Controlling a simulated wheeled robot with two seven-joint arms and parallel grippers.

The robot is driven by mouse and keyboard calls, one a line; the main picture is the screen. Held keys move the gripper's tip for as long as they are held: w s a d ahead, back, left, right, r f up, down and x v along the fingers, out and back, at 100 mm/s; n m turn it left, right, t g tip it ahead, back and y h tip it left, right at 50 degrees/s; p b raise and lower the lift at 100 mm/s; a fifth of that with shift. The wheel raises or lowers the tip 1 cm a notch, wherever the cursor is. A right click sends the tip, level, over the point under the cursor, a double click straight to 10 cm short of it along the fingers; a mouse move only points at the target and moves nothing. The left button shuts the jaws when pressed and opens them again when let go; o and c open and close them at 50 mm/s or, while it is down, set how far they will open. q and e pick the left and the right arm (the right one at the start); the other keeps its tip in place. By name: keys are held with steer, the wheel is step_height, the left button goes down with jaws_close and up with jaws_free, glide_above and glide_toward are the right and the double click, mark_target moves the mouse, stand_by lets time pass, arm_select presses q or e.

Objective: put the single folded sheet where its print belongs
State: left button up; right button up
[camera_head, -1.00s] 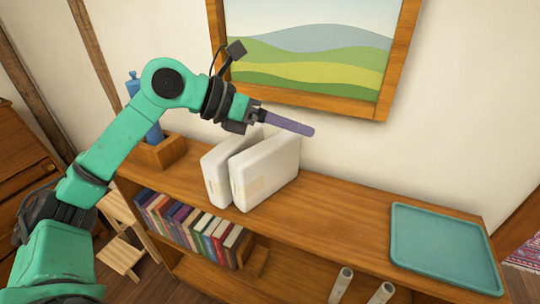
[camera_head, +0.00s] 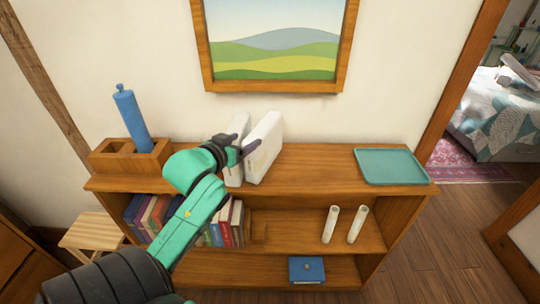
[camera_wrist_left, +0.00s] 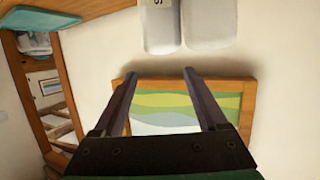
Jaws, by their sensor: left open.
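Two thick white upright blocks, which may be folded linen, stand close together on the shelf top: a left one (camera_head: 237,170) and a right one (camera_head: 264,148). In the left wrist view they show beyond the fingertips as a left block (camera_wrist_left: 160,25), bearing a dark letter like an S, and a right block (camera_wrist_left: 208,22). I cannot tell which thing is the single folded sheet. My left gripper (camera_head: 252,146) overlaps the blocks in the head view. Its two fingers are apart with nothing between them in the wrist view (camera_wrist_left: 159,72). My right gripper is not in view.
The wooden shelf (camera_head: 320,164) carries a teal tray (camera_head: 391,166) at right and a wooden holder (camera_head: 110,158) with a blue cylinder (camera_head: 131,120) at left. Books (camera_head: 152,213), two white rolls (camera_head: 330,224) and a blue box (camera_head: 306,270) sit lower. A framed picture (camera_head: 272,50) hangs above.

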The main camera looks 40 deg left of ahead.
mark_target(262, 128)
arm_select(q)
steer(key=x, duration=0.4)
steer(key=shift+a+r, duration=0.25)
steer(key=shift+a, duration=0.05)
steer(key=p+x, duration=0.1)
steer(key=x, duration=0.1)
steer(key=shift+w+a+f, duration=0.1)
steer(key=shift+w+a, duration=0.05)
steer(key=shift+w, duration=0.1)
steer(key=p+x, duration=0.2)
steer(key=x, duration=0.3)
steer(key=shift+w, duration=0.2)
steer(key=shift+w+a+f, duration=0.15)
steer(key=shift+w+f, duration=0.05)
steer(key=shift+f, duration=0.05)
jaws_close()
steer(key=shift+r, duration=0.15)
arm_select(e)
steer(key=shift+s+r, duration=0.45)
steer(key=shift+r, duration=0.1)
